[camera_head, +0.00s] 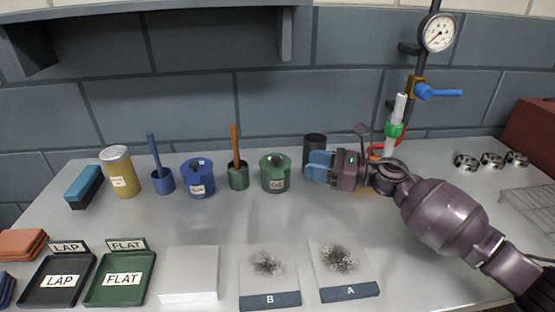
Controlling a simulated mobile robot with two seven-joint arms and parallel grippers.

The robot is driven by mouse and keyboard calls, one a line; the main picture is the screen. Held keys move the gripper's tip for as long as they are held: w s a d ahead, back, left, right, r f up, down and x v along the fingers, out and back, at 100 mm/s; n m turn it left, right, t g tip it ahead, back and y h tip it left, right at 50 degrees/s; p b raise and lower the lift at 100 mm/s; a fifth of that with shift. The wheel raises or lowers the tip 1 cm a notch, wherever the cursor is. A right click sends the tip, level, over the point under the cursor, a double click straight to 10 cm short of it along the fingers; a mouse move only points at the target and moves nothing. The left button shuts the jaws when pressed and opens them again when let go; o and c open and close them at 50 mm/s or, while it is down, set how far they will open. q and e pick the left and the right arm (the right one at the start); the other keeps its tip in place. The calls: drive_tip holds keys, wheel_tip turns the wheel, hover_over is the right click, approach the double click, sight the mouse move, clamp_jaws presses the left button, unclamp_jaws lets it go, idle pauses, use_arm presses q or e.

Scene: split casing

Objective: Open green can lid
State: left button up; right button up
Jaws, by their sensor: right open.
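The green can (275,178) stands upright on the grey table, with a pale label on its front and its green lid (275,159) on top. My right gripper (318,165) reaches in from the right, its blue fingertips pointing left towards the can. It is open, with nothing visible between the fingers, and a gap separates it from the can. My left gripper is not in view.
A green cup with a brown-handled brush (238,172) stands left of the can, then a blue can (198,179). A dark cylinder (314,144) stands behind my right gripper. Trays and plates A (349,291) and B (269,300) line the front. The table's middle is clear.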

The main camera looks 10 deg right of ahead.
sight(276, 162)
drive_tip(key=x, duration=0.9)
clamp_jaws()
